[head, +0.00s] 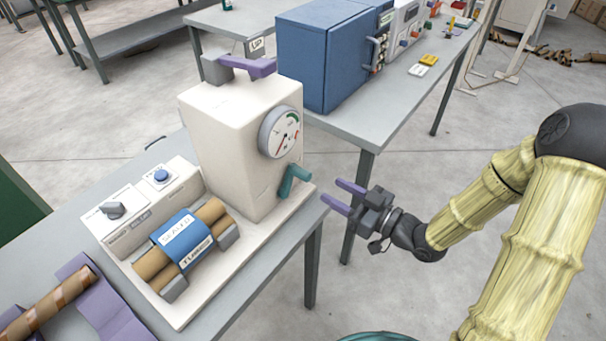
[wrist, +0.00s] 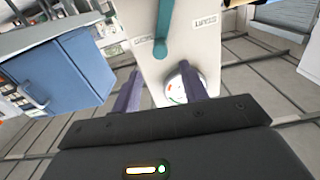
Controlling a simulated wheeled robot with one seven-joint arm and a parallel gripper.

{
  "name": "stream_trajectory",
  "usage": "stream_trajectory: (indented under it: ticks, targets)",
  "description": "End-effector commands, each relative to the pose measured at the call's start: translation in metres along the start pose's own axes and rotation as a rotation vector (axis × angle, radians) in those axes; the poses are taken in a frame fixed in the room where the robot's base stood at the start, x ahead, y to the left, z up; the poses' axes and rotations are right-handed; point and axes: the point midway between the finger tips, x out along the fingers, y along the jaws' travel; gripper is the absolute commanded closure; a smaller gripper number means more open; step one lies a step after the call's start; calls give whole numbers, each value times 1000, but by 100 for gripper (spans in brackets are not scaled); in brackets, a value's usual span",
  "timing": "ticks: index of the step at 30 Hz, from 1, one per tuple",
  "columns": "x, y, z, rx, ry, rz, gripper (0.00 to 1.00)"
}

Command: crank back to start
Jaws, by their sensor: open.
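The winder is a cream box (head: 235,150) on a base plate on the left table. A teal crank handle (head: 293,180) sticks out low on its front face, tilted, below a round gauge (head: 280,133). In the wrist view the teal handle (wrist: 161,45) hangs between two small labels, with the gauge (wrist: 184,84) near my right finger. My gripper (head: 337,194) has purple fingers, open and empty, to the right of the handle and apart from it. The open fingers also show in the wrist view (wrist: 160,88).
A purple lever (head: 262,67) sits on the box top. A sealed brown roll (head: 185,243), a blue button (head: 161,175) and a grey knob (head: 112,210) are beside the box. A blue cabinet (head: 320,60) stands on the table behind. Open floor lies below my gripper.

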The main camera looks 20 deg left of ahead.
Motion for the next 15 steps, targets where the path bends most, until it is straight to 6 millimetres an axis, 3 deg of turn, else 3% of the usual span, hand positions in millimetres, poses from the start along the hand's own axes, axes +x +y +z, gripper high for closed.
stream_trajectory:
  ticks: [15]
  targets:
    - [89,-1,-1,-1,1,-2,56]
